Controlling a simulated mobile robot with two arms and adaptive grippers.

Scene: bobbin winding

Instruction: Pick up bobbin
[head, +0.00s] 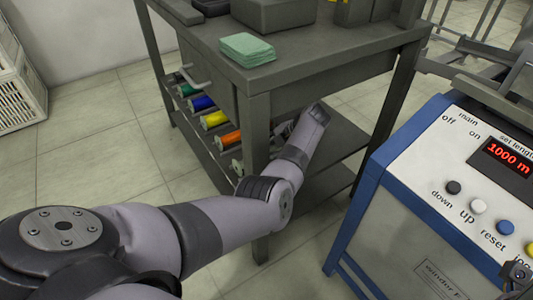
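The workbench (318,45) carries a green cloth stack (247,49) and grey boxes. Its front leg (257,190) stands close to my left arm. The blue-framed winding machine (400,225), showing "1000 m", is at right. A white crate (20,90) stands at far left.

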